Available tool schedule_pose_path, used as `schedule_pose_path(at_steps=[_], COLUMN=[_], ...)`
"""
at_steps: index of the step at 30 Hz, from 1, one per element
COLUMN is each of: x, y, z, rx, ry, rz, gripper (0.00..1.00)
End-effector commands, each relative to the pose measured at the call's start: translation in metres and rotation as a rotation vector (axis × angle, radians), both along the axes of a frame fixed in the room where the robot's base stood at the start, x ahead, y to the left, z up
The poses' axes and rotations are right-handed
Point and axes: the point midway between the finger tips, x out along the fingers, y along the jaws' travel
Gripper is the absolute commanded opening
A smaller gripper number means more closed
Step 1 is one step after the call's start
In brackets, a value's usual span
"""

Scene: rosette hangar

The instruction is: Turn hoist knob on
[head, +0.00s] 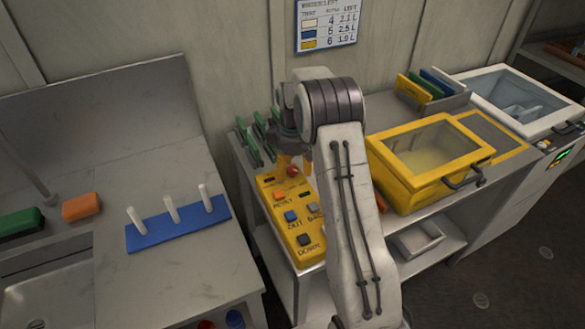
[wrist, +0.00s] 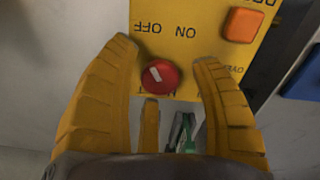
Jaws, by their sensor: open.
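The hoist knob (wrist: 158,77) is a round red knob on the yellow control panel (wrist: 205,60). Its white mark slants to the upper left, toward the OFF label; the ON label is to the right, both upside down in the wrist view. My gripper (wrist: 164,50) is open, its yellow fingers on either side of the knob, with a gap on each side; I cannot tell how far above the panel they are. In the head view the knob (head: 292,171) shows at the panel's far end, just beside my gripper (head: 288,157), which my arm partly hides.
Orange (head: 279,195), blue (head: 291,216) and dark buttons line the panel. Green upright plates (head: 252,145) stand in a rack behind it. A yellow lidded box (head: 385,185) is to the right. A blue peg board (head: 178,228) lies on the left counter.

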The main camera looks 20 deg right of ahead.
Motion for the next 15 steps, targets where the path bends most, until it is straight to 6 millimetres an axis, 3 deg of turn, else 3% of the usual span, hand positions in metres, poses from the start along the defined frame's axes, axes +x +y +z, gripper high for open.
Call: schedule_pose_path(at_steps=[4, 15], x=[0.0, 0.0], y=[0.0001, 0.0], z=[0.0, 0.0003], rx=[0.0, 0.0], ry=[0.0, 0.0], rz=[0.0, 0.0], gripper=[0.61, 0.28])
